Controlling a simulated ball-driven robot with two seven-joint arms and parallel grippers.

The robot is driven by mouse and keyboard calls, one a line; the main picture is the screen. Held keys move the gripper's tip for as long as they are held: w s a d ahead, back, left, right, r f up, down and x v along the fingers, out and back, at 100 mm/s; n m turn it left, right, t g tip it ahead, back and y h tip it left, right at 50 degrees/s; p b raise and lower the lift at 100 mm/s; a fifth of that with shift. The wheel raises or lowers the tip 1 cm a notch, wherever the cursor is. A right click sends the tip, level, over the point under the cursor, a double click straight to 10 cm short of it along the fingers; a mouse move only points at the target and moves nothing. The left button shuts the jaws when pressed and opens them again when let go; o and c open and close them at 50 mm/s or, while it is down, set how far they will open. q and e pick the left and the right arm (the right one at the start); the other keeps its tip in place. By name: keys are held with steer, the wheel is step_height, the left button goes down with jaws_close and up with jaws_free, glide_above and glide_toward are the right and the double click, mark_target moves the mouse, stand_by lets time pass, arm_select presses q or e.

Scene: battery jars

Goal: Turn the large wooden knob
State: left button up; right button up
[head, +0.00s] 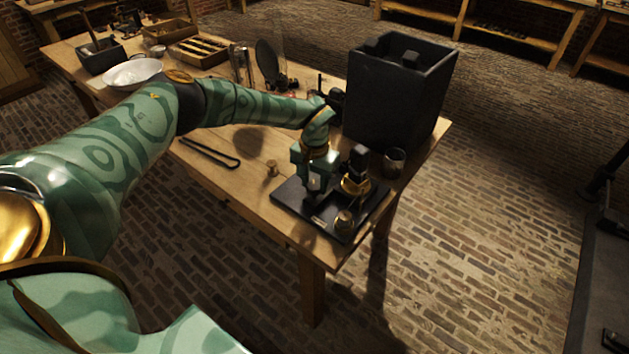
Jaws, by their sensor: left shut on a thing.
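A black-based device (290,197) lies near the front right corner of the wooden table. A rounded brownish knob (345,222) stands at its front; I cannot tell for sure if it is the large wooden knob. A black and brass part (355,172) rises at its right. My left gripper (315,188) points down over the left side of the base, behind and left of that rounded knob and apart from it. It is shut on a small part of the device, mostly hidden by the fingers. My right gripper is not in view.
A tall black box (398,95) stands behind the device, with a small glass jar (394,162) at its right front. A small wooden peg (272,168) and a dark U-shaped rod (210,153) lie left. A white bowl (132,73) sits far left.

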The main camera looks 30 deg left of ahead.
mark_target(315, 184)
arm_select(q)
steer(key=shift+w+r, duration=0.1)
steer(key=o, duration=1)
steer(key=shift+r+p, duration=1.7)
steer(key=shift+r, duration=6.4)
